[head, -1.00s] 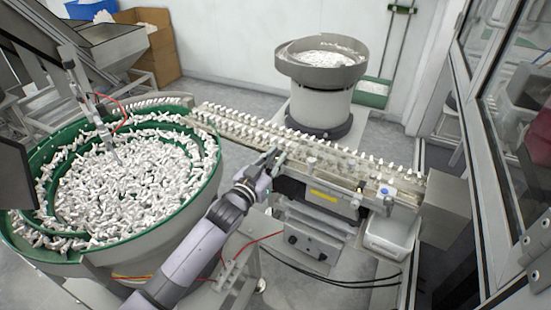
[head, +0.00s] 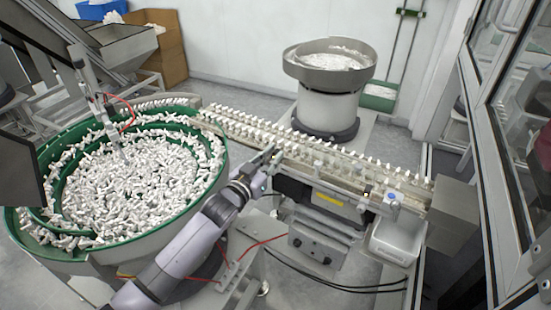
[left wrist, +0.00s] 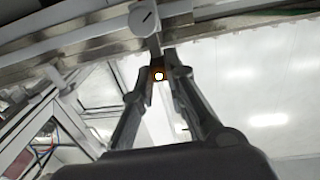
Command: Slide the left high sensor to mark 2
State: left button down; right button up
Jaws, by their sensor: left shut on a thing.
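My left gripper (head: 271,157) is at the near side of the conveyor track (head: 320,160), left of its middle. In the left wrist view, my left gripper (left wrist: 160,70) has its fingertips closed around a small dark brown block with a bright round spot, which looks like the sensor (left wrist: 158,75). A short stem rises from it to a round pale knob with a dark line (left wrist: 143,18) at the rail. The sensor is too small to make out in the head view, and no numbered marks are readable. My right gripper is not in view.
A large green-rimmed bowl (head: 222,185) full of white parts stands left of the track. A grey bowl feeder (head: 328,105) stands behind it. A white bin (head: 397,240) hangs at the right end. Red and black cables run below.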

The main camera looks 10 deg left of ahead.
pick_arm(q)
jog(key=c, duration=1.6)
grip_release()
jog(key=v, duration=1.2)
